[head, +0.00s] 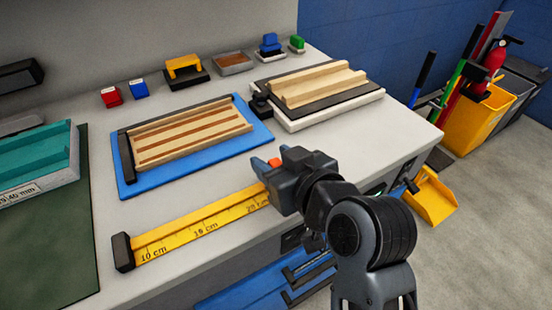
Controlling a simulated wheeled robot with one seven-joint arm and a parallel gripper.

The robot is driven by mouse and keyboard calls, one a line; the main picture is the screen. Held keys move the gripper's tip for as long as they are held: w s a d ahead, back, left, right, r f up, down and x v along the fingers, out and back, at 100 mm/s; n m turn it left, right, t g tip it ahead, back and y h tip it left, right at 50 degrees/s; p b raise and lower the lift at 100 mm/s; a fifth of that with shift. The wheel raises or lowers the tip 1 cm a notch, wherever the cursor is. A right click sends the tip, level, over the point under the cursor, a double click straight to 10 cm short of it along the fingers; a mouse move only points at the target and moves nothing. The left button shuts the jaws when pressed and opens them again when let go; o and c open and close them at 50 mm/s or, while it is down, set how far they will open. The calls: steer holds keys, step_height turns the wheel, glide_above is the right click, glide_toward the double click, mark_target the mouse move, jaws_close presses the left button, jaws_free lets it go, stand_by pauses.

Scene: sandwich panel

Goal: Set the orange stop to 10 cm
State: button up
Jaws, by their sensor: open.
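A yellow ruler rail (190,224) lies along the front of the worktop, with a dark end block (122,252) at its left end. Its printed marks run from 10 cm near that block to what looks like 20 cm near my gripper. The orange stop (274,162) shows only as a small patch at my gripper's fingers, around the rail's right end. My gripper (267,165) is open there, with blue fingertips on the stop's left side. My wrist hides the rest of the stop and the rail's right end, so I cannot tell whether the fingers touch it.
A blue mat (125,186) with a striped wooden panel (190,133) lies behind the rail. A white board (370,98) with wooden strips is at back right. A teal piece (35,155) is at left. Small colored blocks line the back. The worktop beside the rail is clear.

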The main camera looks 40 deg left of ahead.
steer(key=shift+c, duration=0.5)
jaws_close()
